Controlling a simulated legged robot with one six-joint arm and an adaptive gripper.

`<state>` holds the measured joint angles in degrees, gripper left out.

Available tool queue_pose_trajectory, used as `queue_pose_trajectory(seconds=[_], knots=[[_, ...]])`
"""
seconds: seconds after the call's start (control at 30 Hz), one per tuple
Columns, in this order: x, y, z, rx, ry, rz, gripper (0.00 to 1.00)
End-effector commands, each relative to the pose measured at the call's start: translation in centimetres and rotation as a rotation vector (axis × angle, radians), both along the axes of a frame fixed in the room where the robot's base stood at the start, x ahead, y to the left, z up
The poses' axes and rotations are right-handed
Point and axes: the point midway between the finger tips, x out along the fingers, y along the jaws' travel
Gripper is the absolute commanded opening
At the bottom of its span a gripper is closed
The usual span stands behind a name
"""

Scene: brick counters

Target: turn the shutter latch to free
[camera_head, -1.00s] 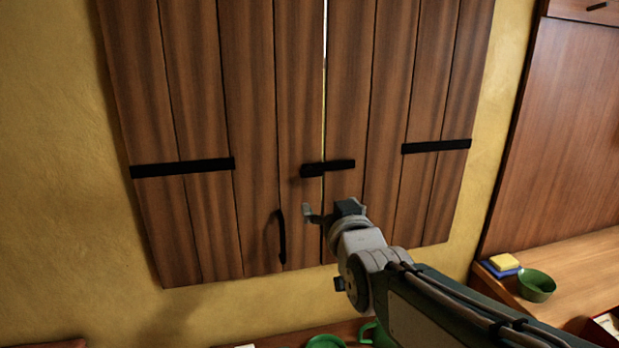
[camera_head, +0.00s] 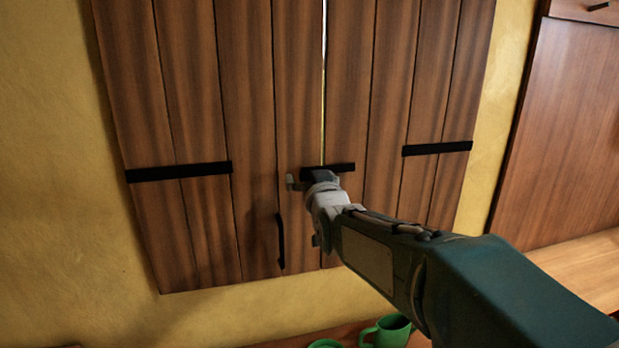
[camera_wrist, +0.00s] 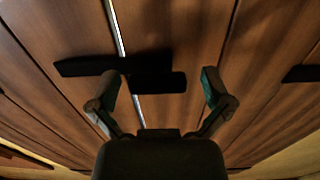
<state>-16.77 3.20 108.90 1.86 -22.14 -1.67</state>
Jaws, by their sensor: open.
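The black shutter latch (camera_head: 343,167) lies nearly level across the bright gap between the two brown wooden shutters (camera_head: 250,120). Its left part is hidden behind my gripper (camera_head: 306,178) in the head view. In the wrist view the latch (camera_wrist: 88,66) shows as a dark bar with a thicker block at its right end. My gripper (camera_wrist: 160,92) is open, with one finger on each side of that block. A gap shows between each finger and the block, and I cannot tell how deep the fingers reach.
A black upright handle (camera_head: 281,242) sits on the left shutter, just left of my arm. Black hinge straps (camera_head: 180,172) cross the outer boards. A green mug (camera_head: 388,331) stands below on the counter. A wooden cabinet panel (camera_head: 570,120) is at the right.

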Motion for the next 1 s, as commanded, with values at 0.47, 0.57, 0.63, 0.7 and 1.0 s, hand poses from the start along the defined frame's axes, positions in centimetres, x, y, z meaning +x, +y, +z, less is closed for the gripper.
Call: queue_pose_trajectory(seconds=[0.47,0.57,0.63,0.7,1.0], knots=[[0.03,0.07,-0.02,-0.001,0.001,0.000,0.07],[0.03,0.08,-0.02,-0.001,0.001,0.000,0.07],[0.03,0.08,-0.02,-0.004,0.000,0.000,0.07],[0.03,0.08,-0.02,-0.011,-0.002,0.000,0.07],[0.03,0.09,-0.02,-0.126,-0.035,0.000,0.07]])
